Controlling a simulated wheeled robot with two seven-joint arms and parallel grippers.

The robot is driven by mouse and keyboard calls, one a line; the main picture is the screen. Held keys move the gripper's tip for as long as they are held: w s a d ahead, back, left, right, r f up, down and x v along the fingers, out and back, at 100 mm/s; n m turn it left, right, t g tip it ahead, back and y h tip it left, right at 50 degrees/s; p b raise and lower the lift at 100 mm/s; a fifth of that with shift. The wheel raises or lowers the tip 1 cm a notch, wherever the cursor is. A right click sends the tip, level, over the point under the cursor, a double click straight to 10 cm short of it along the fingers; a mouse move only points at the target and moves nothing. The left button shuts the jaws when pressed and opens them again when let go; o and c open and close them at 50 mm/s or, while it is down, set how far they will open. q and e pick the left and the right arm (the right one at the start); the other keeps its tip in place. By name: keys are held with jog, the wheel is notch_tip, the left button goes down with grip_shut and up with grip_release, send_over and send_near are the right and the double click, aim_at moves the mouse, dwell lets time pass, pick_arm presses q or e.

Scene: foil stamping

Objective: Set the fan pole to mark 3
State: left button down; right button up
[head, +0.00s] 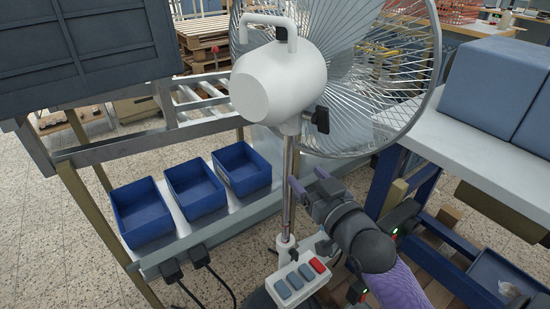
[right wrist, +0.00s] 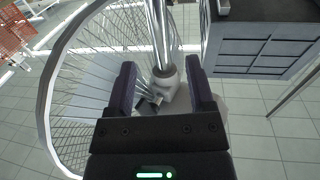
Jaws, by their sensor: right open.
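The fan pole (head: 289,165) is an upright shiny metal tube below the white fan head (head: 280,80). Its lower end enters a white collar (head: 286,243) above the base with buttons. A narrow dark strip shows low on the pole; I cannot read any mark numbers. My right gripper (head: 309,181) is open beside the pole, on its right in the head view. My left gripper is not in view.
The large wire fan cage (head: 400,70) stands close behind the pole. A black knob (head: 321,119) sticks out under the fan head. Blue bins (head: 195,187) line a shelf at left. A table with blue boxes (head: 495,80) stands at right. Buttons (head: 300,279) sit on the base.

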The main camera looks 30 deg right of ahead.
aim_at(292, 162)
jog(key=w, duration=0.2)
jog(key=w+b, duration=0.1)
jog(key=w, duration=0.1)
jog(key=w+b, duration=0.1)
jog(key=w, duration=0.2)
jog(key=shift+d+f, duration=0.25)
jog(key=shift+d, duration=0.1)
jog(key=shift+w+r, duration=0.1)
jog(key=shift+w, duration=0.35)
jog(key=c, duration=0.8)
grip_shut()
